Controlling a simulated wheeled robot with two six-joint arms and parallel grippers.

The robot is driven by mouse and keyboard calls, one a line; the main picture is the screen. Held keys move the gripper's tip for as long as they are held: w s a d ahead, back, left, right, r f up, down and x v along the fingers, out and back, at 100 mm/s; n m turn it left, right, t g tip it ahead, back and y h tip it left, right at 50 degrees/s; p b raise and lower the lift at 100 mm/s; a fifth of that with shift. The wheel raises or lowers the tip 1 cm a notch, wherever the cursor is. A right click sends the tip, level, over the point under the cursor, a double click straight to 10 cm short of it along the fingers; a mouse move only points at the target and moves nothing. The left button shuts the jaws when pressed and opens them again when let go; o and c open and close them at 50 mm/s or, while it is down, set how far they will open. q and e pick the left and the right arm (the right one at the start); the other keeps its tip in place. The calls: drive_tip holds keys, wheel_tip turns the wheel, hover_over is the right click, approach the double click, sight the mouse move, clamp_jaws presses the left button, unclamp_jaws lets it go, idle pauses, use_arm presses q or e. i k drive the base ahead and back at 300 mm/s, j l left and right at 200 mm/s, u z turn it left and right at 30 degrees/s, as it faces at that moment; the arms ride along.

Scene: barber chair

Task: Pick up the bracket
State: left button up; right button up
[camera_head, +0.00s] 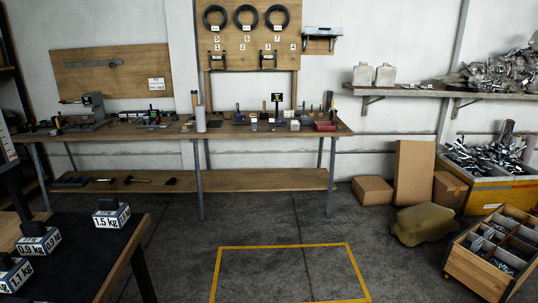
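I cannot single out the bracket with certainty. Two small dark bracket-like pieces, one on the left (217,58) and one on the right (268,59), are fixed to the wooden wall board (230,44) above the long workbench (340,129). Many small tools and parts stand on the workbench, too small to tell apart. Neither of my grippers is in view.
A dark table (80,262) with labelled weight blocks (111,216) is at the lower left. A yellow floor outline (297,246) encloses bare floor in front. Cardboard boxes (414,172), a sack (424,224), a yellow bin (486,196) and a wooden crate (470,285) stand right.

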sight(254, 119)
drive_tip(key=i, duration=1.95)
